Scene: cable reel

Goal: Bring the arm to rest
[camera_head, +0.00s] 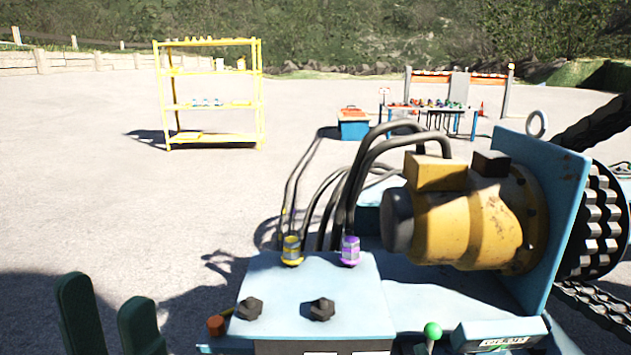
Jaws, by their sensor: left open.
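My left gripper (104,290) shows at the lower left as two green fingers standing upright with a gap between them. It is open, and nothing shows between the fingers. It is left of the light-blue control box (310,283) of the cable reel machine and apart from it. The rest of my left arm is below the picture. My right gripper is not in view. On the box are a yellow-ringed connector (291,251) and a purple connector (349,251), both upright with dark cables rising near them, and two black knobs, left (249,308) and right (321,309).
A yellow motor (475,220) and blue plate (545,215) stand at the right, with a chain drum (598,225) behind. A green-knobbed lever (432,331) is at the front. A yellow shelf (212,136), red-lidded box (353,124) and work table (430,107) stand far back. Gravel at left is open.

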